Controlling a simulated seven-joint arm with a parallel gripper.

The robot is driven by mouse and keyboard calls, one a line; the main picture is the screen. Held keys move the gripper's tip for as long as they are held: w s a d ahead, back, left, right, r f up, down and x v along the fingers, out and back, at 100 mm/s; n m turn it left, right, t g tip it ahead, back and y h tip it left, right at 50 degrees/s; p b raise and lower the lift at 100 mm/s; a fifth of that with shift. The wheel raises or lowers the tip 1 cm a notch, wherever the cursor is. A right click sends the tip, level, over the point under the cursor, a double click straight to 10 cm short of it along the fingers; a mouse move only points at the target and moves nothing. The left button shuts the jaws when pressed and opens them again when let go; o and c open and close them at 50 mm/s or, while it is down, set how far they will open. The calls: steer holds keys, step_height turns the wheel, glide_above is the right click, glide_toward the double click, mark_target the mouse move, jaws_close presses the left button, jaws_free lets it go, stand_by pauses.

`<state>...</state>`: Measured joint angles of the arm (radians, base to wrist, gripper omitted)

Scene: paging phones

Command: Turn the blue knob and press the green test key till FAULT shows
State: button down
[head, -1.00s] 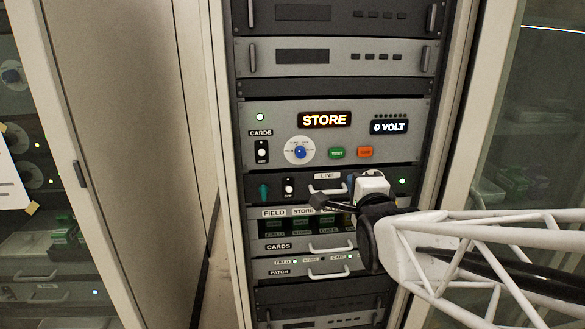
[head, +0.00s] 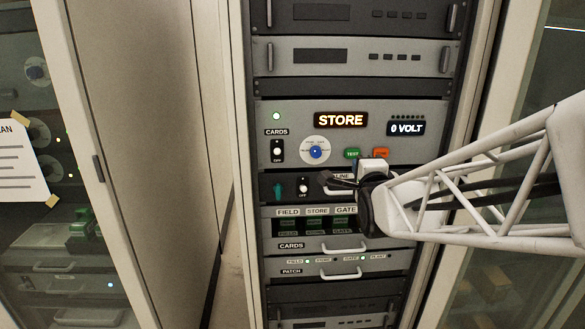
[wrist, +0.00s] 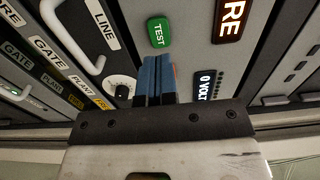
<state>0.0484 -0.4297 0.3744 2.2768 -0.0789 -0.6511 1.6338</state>
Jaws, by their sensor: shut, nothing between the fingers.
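The blue knob (head: 316,152) sits on a white round dial in the grey panel in the head view. Right of it is the green TEST key (head: 351,153), which also shows in the wrist view (wrist: 157,32). The lit display (head: 340,120) above them reads STORE. A smaller display (head: 406,128) reads 0 VOLT. My gripper (wrist: 155,60) is shut and empty, its blue fingertips close to the TEST key's edge in the wrist view. In the head view the gripper is just below the keys. I cannot tell whether it touches the panel.
An orange key (head: 380,152) is right of the TEST key, partly hidden by my gripper. Below are the LINE unit with a white handle, a CARDS drawer (head: 290,246) and a PATCH drawer (head: 290,272). A CARDS switch (head: 277,152) is left of the knob.

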mark_target(353, 153)
steer(key=shift+w, duration=2.5)
steer(key=shift+w+r, duration=0.15)
steer(key=shift+w, duration=0.75)
steer(key=shift+s, duration=0.15)
steer(key=shift+s, duration=0.3)
steer(key=s, duration=0.7)
steer(key=shift+s, duration=0.4)
steer(key=shift+s+f, duration=0.15)
steer(key=shift+f, duration=0.05)
